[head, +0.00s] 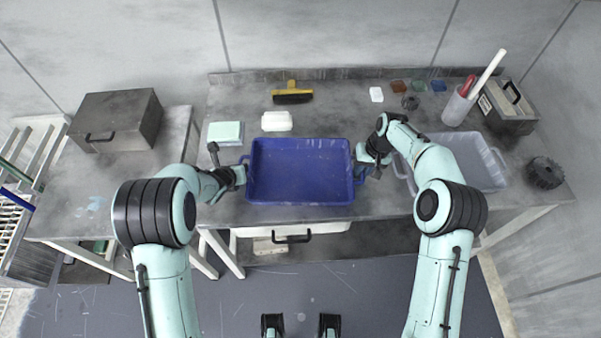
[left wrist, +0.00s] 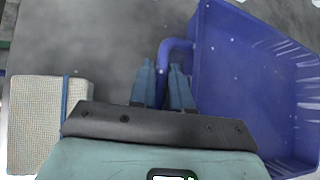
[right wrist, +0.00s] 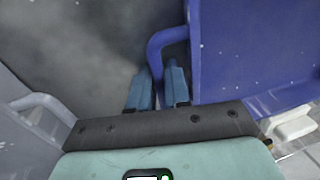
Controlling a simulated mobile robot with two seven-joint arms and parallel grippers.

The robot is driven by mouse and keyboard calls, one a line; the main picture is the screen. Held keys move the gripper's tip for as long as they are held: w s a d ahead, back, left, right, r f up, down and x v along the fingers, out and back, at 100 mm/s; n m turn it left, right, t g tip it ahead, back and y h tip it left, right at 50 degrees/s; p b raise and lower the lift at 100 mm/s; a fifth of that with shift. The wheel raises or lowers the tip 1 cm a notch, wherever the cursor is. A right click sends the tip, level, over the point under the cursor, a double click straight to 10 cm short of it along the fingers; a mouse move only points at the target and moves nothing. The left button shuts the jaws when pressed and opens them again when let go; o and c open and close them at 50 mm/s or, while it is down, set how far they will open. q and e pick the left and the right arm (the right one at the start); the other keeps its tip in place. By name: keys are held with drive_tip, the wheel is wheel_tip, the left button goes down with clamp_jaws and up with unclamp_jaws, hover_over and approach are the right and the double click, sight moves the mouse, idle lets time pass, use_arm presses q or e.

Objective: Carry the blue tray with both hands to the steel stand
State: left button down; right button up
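The blue tray (head: 300,197) is an empty, open rectangular tub near the front edge of the grey workbench. It looks level, and I cannot tell whether its base touches the bench. My left gripper (head: 240,174) is at its left end, with its fingers either side of the looped handle (left wrist: 164,60), closed on it. My right gripper (head: 364,168) is at the right end, its fingers closed around the other handle (right wrist: 156,50). A separate grey metal table (head: 75,205) stands at the left; it may be the steel stand.
A dark metal box (head: 118,120) sits at the back of the left table. A grey tub (head: 490,172) is close to my right arm. A yellow-and-black brush (head: 292,96), a white block (head: 277,121) and a pale green-topped block (head: 225,132) lie behind or left of the tray.

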use_arm(q)
drive_tip(key=shift+r, duration=0.15)
use_arm(e)
drive_tip(key=shift+r, duration=0.15)
clamp_jaws()
